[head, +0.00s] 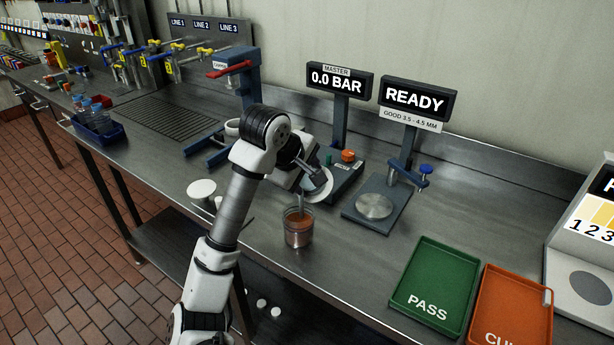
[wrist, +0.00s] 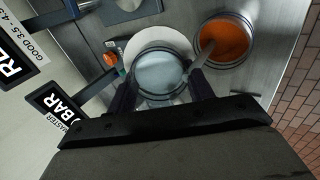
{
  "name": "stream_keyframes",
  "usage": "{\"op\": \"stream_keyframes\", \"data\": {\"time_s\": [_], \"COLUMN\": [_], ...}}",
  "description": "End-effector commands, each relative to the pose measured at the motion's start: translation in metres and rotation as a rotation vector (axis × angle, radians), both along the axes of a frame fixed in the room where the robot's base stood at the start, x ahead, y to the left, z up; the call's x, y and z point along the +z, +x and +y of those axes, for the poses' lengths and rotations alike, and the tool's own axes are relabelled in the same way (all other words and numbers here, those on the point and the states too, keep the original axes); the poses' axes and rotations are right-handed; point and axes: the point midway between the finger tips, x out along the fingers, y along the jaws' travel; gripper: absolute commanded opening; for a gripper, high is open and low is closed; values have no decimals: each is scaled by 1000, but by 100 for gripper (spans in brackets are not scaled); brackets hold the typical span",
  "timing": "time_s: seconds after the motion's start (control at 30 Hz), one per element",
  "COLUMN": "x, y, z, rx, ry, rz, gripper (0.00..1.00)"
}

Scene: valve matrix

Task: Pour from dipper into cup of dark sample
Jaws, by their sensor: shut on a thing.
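The cup of dark sample (head: 298,232) is a clear cup with orange-brown contents, standing upright on the steel bench. The wrist view shows its open top and orange contents (wrist: 226,43). My gripper (wrist: 163,88) is shut on a round, grey-rimmed vessel (wrist: 160,72), apparently the dipper, with a pale grey interior. In the head view my gripper (head: 314,184) is just above and right of the cup. A narrow grey streak runs from the held vessel to the cup's mouth; I cannot tell whether it is liquid or part of the dipper.
A gauge stand with a round metal pad (head: 375,206) is right of the cup. The green PASS tray (head: 433,285) and an orange tray (head: 512,310) lie further right. A white disc (head: 201,188) is left of my arm. The bench's front edge is close to the cup.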

Motion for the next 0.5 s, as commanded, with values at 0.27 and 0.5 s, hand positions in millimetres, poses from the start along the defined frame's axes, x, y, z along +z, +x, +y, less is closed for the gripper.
{"op": "stream_keyframes", "data": {"time_s": [0.27,0.5], "x": [0,1], "y": [-1,-2], "z": [1,2], "rx": [1,0], "ry": [-10,-16], "rz": [-12,-23], "gripper": [26,26]}}
